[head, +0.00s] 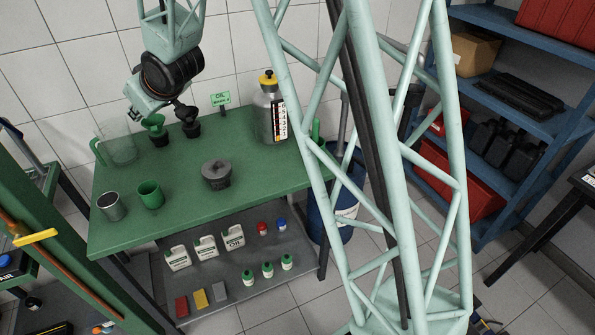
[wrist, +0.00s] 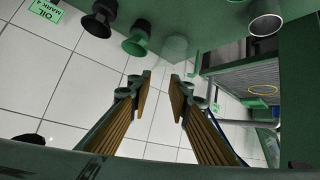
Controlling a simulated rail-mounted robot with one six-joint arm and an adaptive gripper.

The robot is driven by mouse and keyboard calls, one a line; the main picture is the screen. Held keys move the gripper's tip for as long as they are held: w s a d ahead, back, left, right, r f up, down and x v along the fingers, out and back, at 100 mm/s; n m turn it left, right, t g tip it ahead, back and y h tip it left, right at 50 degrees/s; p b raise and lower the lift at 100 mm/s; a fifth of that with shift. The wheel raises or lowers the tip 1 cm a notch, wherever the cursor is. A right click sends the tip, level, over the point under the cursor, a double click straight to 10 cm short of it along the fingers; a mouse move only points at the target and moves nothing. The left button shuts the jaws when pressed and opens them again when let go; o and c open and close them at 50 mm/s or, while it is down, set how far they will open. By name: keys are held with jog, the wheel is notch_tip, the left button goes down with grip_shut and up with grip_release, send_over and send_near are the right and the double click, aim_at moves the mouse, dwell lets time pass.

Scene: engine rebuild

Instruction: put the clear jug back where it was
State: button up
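The clear jug (head: 122,150), see-through with a green handle on its left, stands on the back left of the green bench (head: 200,240) in the head view. It shows faintly in the wrist view (wrist: 176,46), beyond the fingertips and a little to the right. My gripper (head: 138,108) is above the back left of the bench, close to the jug and the green funnel. In the wrist view my gripper (wrist: 163,76) is open, with a clear gap between its ribbed yellow-brown fingers and nothing held.
A green funnel (head: 155,130) and a black funnel (head: 187,122) stand right of the jug. A large bottle (head: 268,108) and an oil sign (head: 220,99) are at the back.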

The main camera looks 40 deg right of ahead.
jog(key=s+d+r+m+g+h, duration=0.1)
jog(key=s+d+r, duration=0.3)
jog(key=s, duration=0.4)
jog(key=s+d+r+m+g+h, duration=0.1)
jog(key=s+d+r, duration=0.25)
jog(key=s, duration=0.55)
jog(key=s+d+r+m+g+h, duration=0.1)
jog(key=s+d+r, duration=0.35)
jog(key=s, duration=0.35)
jog(key=s+m+g, duration=0.1)
jog(key=s+g, duration=0.2)
jog(key=s, duration=2.9)
jog(key=shift+s+r+m, duration=0.3)
jog(key=shift+r+m, duration=0.05)
jog(key=shift+m, duration=0.05)
jog(key=shift+d, duration=0.2)
